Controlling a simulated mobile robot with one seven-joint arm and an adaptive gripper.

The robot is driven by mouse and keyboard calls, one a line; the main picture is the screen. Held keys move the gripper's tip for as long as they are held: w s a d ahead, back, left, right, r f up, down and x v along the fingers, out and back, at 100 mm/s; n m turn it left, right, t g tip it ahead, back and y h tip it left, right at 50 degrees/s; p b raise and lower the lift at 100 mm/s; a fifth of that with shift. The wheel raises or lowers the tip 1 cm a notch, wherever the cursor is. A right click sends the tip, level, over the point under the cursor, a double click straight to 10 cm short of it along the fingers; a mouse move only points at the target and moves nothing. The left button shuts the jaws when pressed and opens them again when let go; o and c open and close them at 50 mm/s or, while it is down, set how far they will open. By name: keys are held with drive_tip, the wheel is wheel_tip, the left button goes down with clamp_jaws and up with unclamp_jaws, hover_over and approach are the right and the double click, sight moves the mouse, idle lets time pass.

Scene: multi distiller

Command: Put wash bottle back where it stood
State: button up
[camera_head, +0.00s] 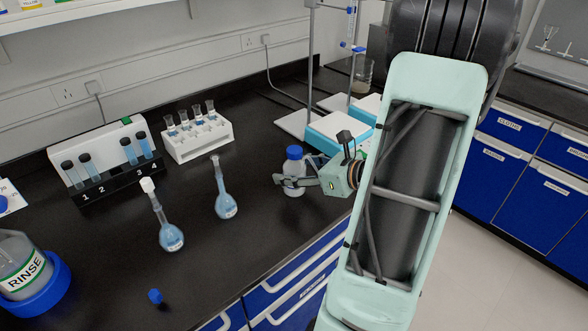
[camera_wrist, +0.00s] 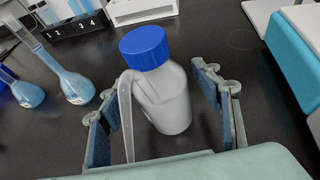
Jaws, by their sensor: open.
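The wash bottle (camera_head: 294,166) is a pale, translucent bottle with a blue cap. It stands upright on the black bench near the front edge. In the wrist view the bottle (camera_wrist: 166,95) shows a pale spout bending down along its left side. My gripper (camera_head: 291,180) reaches in from the right, low at the bottle. In the wrist view my gripper (camera_wrist: 158,112) is open, with one finger on each side of the bottle. A gap shows between the bottle and the right finger. The spout lies close to the left finger; I cannot tell if they touch.
Two blue-filled flasks (camera_head: 171,237) (camera_head: 226,204) stand left of the bottle. A numbered vial rack (camera_head: 110,185) and a white rack (camera_head: 198,140) are behind. A RINSE container (camera_head: 25,268) and a loose blue cap (camera_head: 155,296) are at left. A white-and-blue device (camera_head: 340,130) stands behind the gripper.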

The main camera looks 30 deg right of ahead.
drive_tip(key=shift+r, duration=0.15)
drive_tip(key=shift+s+d+r, duration=0.1)
drive_tip(key=shift+r, duration=0.1)
drive_tip(key=p+v, duration=0.1)
drive_tip(key=v, duration=1)
drive_tip(key=shift+s, duration=0.4)
drive_tip(key=shift+d, duration=0.1)
